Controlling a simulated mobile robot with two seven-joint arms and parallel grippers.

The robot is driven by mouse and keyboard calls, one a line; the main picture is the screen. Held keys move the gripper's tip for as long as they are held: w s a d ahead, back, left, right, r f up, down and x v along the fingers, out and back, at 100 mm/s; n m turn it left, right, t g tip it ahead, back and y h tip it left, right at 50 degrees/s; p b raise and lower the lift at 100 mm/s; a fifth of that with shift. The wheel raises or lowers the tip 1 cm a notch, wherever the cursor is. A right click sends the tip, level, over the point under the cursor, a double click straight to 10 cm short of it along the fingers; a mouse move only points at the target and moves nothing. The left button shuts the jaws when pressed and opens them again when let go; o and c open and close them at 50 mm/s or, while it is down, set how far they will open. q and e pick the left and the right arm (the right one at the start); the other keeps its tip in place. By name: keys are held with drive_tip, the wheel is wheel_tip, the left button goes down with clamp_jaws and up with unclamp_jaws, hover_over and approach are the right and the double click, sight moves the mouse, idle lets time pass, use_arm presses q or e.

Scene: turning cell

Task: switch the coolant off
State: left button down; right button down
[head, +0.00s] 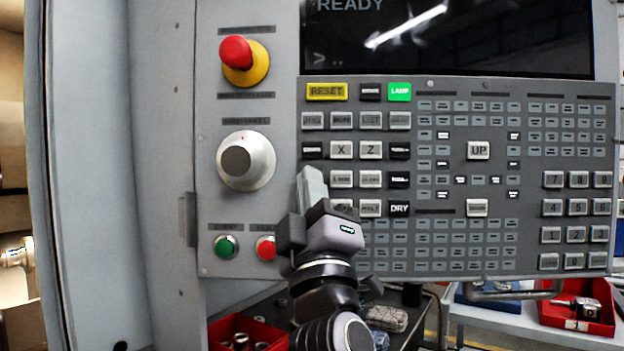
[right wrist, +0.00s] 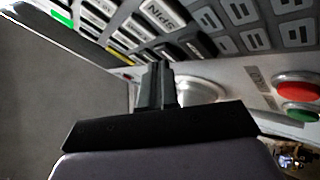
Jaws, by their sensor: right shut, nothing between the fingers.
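The machine's control panel (head: 440,85) fills the head view, with rows of keys. I cannot make out which key is the coolant key; some labels are blurred and my right gripper hides part of the lower left key block. My right gripper (head: 309,176) is shut and empty, its fingertips in front of the left edge of the key block, beside the X key (head: 341,150). Contact with a key cannot be told. In the right wrist view the shut fingers (right wrist: 157,75) point at the keys near the SPIN key (right wrist: 166,14). My left gripper is not in view.
A red emergency knob (head: 238,54), a silver dial (head: 246,161), a green button (head: 225,247) and a red button (head: 266,248) lie left of the keys. The LAMP key (head: 399,92) is lit green. The screen (head: 450,45) reads READY. Red bins stand below.

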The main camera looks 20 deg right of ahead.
drive_tip(key=shift+s+a, duration=0.2)
drive_tip(key=shift+s, duration=0.3)
drive_tip(key=s, duration=0.1)
drive_tip(key=s+a, duration=0.1)
drive_tip(key=s, duration=0.1)
drive_tip(key=s+a, duration=0.1)
drive_tip(key=shift+s, duration=0.3)
idle(0.6)
